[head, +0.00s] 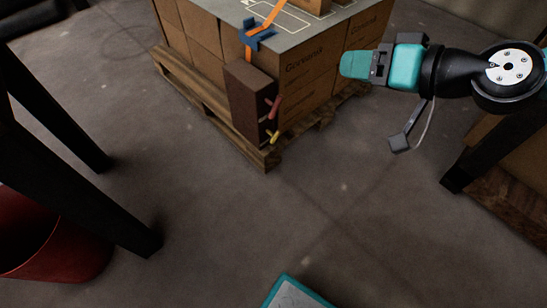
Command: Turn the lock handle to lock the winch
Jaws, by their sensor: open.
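A dark brown box-shaped unit (247,103), seemingly the winch, stands upright at the near corner of the carton stack. A red handle (272,107) and a yellow handle (272,137) stick out from its right side, the red one above the yellow. I cannot tell which is the lock handle. An orange strap (262,27) runs over the top of the stack down towards the unit, across a blue corner piece (258,38). My gripper (350,65), with teal fingers, is open at the upper right. It is apart from both handles, to their right and higher in the picture.
The cartons (310,65) sit on a wooden pallet (187,84). Dark table legs (98,205) and a red bin (60,245) stand at left. Another dark leg (480,150) stands at right. The grey floor (330,210) in front of the pallet is clear.

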